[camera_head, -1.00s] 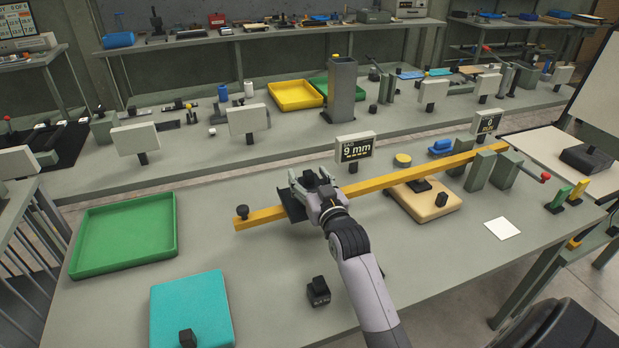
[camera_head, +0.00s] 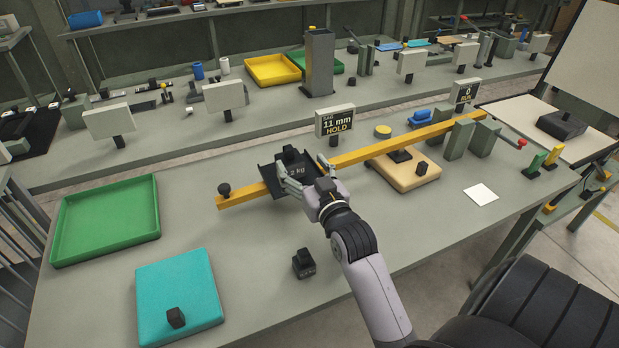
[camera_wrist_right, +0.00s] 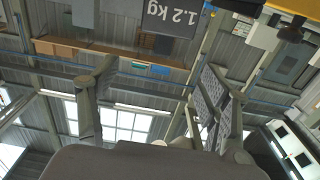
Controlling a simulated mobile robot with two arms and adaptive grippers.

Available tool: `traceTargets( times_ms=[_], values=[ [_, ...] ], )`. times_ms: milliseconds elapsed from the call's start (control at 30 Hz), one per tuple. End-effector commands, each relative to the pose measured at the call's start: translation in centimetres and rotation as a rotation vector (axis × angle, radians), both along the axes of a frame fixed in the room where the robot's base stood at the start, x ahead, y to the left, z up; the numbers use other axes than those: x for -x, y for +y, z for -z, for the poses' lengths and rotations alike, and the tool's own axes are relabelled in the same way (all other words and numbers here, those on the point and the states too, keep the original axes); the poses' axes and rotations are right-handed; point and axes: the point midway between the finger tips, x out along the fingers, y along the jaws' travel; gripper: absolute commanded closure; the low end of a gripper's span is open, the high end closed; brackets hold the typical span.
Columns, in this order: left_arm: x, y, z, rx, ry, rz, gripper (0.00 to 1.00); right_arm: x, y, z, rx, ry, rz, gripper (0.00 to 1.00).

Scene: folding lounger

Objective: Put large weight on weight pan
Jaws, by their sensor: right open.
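The large black weight (camera_head: 292,160) stands on the dark weight pan (camera_head: 268,178) at the yellow beam (camera_head: 370,152). Its label partly shows as "2 kg" in the head view; in the right wrist view the weight's face (camera_wrist_right: 170,17) reads "1.2 kg". My right gripper (camera_head: 304,172) is open at the near side of the weight, its fingers spread and partly covering it. In the right wrist view the weight is beyond the spread fingers, with a gap between. The display (camera_head: 336,122) behind the beam reads 11 mm HOLD. My left gripper is out of view.
A small black weight (camera_head: 303,264) stands on the table in front. A teal pad (camera_head: 205,290) bears a black piece (camera_head: 176,318). A green tray (camera_head: 65,225) is at left, a tan pad (camera_head: 430,170) at right. Grey clamp blocks (camera_head: 458,140) stand at the beam's right end.

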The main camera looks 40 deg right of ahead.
Motion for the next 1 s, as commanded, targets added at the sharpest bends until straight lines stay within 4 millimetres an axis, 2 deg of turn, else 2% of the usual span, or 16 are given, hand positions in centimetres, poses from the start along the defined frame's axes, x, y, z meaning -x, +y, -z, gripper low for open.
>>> traceTargets(
  times_ms=[100,300,1000],
  values=[
    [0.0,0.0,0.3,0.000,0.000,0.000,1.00,2.0,0.5,0.2,0.001,0.002,0.000,0.29],
    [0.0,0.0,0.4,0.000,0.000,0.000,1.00,3.6,0.9,0.0,0.000,0.000,0.000,0.29],
    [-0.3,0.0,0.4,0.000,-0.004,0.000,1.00,3.8,0.9,0.0,0.001,-0.001,0.000,0.29]
  ],
)
